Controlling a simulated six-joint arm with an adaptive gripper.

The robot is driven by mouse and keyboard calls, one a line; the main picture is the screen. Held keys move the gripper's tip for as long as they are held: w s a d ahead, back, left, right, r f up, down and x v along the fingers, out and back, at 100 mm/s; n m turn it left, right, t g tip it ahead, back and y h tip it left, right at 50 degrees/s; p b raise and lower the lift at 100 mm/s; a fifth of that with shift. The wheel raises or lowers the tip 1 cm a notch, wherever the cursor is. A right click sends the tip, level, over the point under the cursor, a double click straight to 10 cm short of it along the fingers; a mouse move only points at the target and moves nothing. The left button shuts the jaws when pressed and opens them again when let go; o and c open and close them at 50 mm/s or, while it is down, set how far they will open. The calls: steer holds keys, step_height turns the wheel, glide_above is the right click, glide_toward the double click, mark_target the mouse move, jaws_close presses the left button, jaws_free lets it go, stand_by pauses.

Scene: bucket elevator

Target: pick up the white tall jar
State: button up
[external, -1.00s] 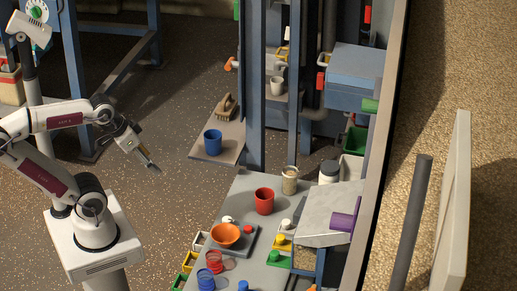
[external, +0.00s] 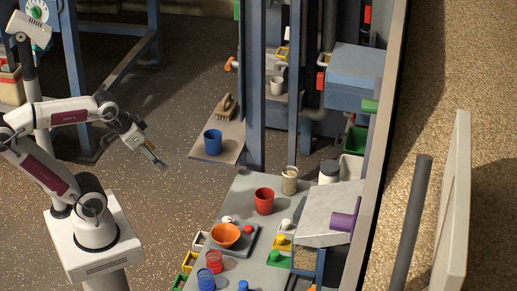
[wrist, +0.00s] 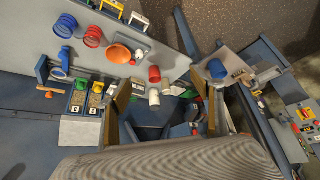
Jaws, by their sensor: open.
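A white jar with a dark lid (external: 329,172) stands upright at the back right of the grey table (external: 240,187), partly hidden by the slanted grey panel. A tall pale jar with beige contents (external: 289,181) stands to its left, behind the red cup. In the wrist view a pale jar (wrist: 154,97) shows just below the red cup; I cannot tell which of the two it is. My gripper (external: 160,164) is in the air left of the table, apart from both jars. In the wrist view my gripper (wrist: 166,108) is open, its fingers wide apart.
A red cup (external: 264,201) and an orange bowl (external: 225,235) stand on the table. A blue cup (external: 212,142) and a brush (external: 227,107) sit on a side shelf. The slanted grey panel (external: 325,222) borders the jars. The floor between my base and the table is clear.

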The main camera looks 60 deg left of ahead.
steer(key=w+r+t, duration=0.3)
steer(key=w, duration=1.6)
steer(key=m+t+h, duration=0.3)
steer(key=t+h, duration=0.2)
steer(key=t, duration=0.3)
glide_above(322, 167)
steer(key=shift+f, duration=8)
steer(key=shift+f, duration=0.1)
steer(key=shift+f, duration=1.1)
